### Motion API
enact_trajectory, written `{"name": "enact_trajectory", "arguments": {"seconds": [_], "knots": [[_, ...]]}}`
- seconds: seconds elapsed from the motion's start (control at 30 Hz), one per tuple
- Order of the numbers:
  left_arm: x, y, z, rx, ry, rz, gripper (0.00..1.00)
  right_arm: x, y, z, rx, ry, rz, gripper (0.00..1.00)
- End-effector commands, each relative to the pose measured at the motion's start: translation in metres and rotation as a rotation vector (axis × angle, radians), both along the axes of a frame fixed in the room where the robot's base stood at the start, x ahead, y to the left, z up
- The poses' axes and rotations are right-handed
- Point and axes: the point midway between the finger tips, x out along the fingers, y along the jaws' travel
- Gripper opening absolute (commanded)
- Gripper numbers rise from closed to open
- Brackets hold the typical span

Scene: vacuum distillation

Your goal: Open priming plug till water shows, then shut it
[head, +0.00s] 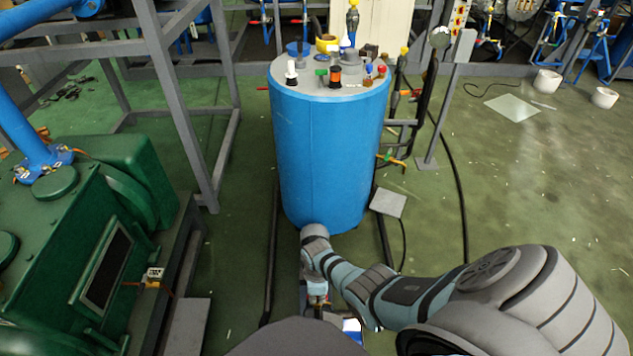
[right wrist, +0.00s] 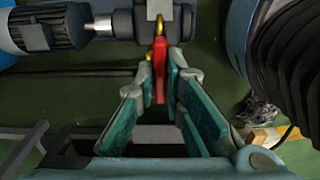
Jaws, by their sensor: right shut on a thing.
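The priming plug appears as a red handle (right wrist: 159,68) with a brass-coloured fitting (right wrist: 159,24) behind it, on a dark grey pump body (right wrist: 128,24) in the right wrist view. My right gripper (right wrist: 160,76) has its teal fingers on either side of the red handle and is shut on it. In the head view my right gripper (head: 316,289) points down in front of the blue tank and is small and partly hidden by my arm; the plug cannot be made out there. I see no water at the fitting. My left gripper is not in view.
A blue tank (head: 325,160) with several fittings on its lid stands just beyond my right arm. A green machine (head: 75,260) stands at left beside a grey frame (head: 185,120). Open floor (head: 530,190) lies at right.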

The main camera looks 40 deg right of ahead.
Motion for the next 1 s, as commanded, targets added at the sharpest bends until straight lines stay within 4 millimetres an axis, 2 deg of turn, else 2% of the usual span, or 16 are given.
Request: {"name": "enact_trajectory", "arguments": {"seconds": [0.1,0.13,0.23,0.53,0.67,0.77,1.0], "knots": [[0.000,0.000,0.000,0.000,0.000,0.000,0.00,0.002,-0.001,0.001,-0.001,-0.007,-0.002,0.00],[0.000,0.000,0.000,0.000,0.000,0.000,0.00,0.002,-0.001,0.001,-0.001,-0.007,-0.002,0.15],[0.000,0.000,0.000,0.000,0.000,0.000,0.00,0.002,-0.001,0.001,-0.002,-0.005,-0.001,0.30],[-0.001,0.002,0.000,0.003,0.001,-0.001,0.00,0.001,0.000,0.001,0.000,-0.002,0.000,0.30],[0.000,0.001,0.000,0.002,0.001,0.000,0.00,0.002,-0.001,0.007,-0.001,-0.004,0.000,0.30],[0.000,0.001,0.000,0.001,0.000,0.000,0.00,0.001,-0.001,0.020,-0.002,-0.005,0.002,0.30],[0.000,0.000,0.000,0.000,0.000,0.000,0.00,0.002,-0.001,0.081,-0.001,-0.007,0.001,0.30]]}}
